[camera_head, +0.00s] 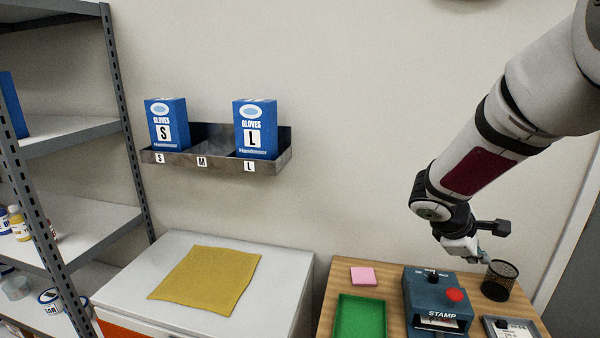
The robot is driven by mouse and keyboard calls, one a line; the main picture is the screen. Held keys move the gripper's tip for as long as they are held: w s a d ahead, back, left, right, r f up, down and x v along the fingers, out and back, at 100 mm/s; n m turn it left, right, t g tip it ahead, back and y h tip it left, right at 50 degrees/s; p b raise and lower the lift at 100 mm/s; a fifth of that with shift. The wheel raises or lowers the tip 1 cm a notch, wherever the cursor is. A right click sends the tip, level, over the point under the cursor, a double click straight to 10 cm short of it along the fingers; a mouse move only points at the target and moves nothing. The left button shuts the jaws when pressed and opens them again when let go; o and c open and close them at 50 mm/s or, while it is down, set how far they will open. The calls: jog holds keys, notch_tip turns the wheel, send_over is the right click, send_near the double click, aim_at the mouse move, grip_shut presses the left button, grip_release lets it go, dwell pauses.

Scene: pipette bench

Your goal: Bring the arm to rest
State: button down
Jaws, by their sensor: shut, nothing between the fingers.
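My gripper (481,254) hangs at the lower end of my arm, on the right side of the view. It is shut and empty, in the air above the back right of the wooden table (325,318). In the picture it is just above and behind the blue stamp machine (425,290) and to the left of the black mesh cup (508,268). Its fingertips are small and partly overlap the cup's rim in the view. I cannot tell whether they touch it.
A pink note pad (363,276), a green tray (360,318) and a grey device (512,328) sit on the table. A white cabinet (285,262) bears a yellow cloth (207,279). A wall rack (222,166) holds glove boxes S (167,124) and L (256,128). Shelving (70,135) stands left.

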jog(key=s+a+r+m+t+y, duration=0.1)
jog(key=s+a+r+m+y, duration=0.3)
jog(key=s+a, duration=0.6)
jog(key=s+a+r+m+t+y, duration=0.1)
jog(key=s+a+r+m+y, duration=0.3)
jog(key=s+a, duration=0.6)
jog(key=s+r+m, duration=0.1)
jog(key=s+m, duration=0.1)
jog(key=s, duration=0.2)
jog(key=shift+s+r+m, duration=0.3)
jog(key=shift+r+m, duration=0.05)
jog(key=shift+m, duration=0.05)
